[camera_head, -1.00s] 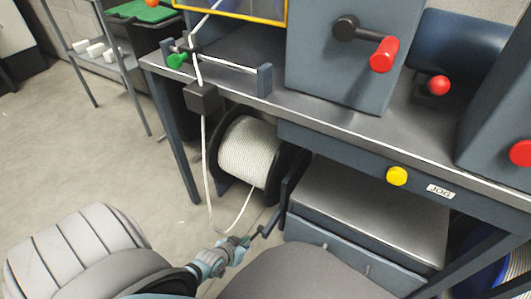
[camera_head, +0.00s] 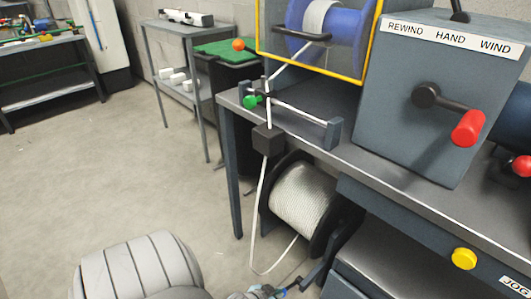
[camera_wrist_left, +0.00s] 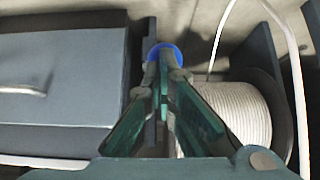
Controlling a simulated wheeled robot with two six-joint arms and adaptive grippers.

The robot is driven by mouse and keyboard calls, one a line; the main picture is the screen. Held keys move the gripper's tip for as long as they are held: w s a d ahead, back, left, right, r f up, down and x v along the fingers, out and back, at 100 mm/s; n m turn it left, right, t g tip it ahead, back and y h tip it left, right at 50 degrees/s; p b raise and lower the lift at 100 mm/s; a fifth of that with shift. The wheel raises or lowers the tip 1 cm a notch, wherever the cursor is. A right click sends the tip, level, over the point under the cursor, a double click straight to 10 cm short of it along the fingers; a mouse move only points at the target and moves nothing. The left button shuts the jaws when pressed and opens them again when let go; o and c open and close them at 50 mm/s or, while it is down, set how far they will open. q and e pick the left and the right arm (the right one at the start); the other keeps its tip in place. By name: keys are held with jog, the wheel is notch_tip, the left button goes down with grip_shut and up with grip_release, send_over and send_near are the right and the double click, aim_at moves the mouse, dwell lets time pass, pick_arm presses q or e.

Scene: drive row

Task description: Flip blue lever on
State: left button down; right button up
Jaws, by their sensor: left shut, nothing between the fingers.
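A round blue knob (camera_wrist_left: 163,49), which looks like the blue lever's end, shows in the left wrist view just beyond my left gripper (camera_wrist_left: 163,68). The shut fingertips overlap its lower edge in the picture; I cannot tell whether they touch it. Nothing is between the fingers. In the head view my left gripper (camera_head: 278,292) is at the bottom edge, partly cut off, beside a dark bar below the bench. The lever's position is hard to make out there. My right gripper is in neither view.
A white cable reel (camera_head: 303,197) stands under the bench (camera_head: 385,180), its cable looping down near my gripper. The bench carries a winder box (camera_head: 425,130) with a red-handled crank (camera_head: 467,129). A yellow button (camera_head: 464,258) is on its front. Open floor lies left.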

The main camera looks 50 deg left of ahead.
pick_arm(q)
notch_tip(320, 180, up, 4)
jog(key=p, duration=0.4)
jog(key=s+d+f+b, duration=0.1)
jog(key=s+f, duration=0.1)
jog(key=s, duration=0.7)
jog(key=shift+s, duration=0.25)
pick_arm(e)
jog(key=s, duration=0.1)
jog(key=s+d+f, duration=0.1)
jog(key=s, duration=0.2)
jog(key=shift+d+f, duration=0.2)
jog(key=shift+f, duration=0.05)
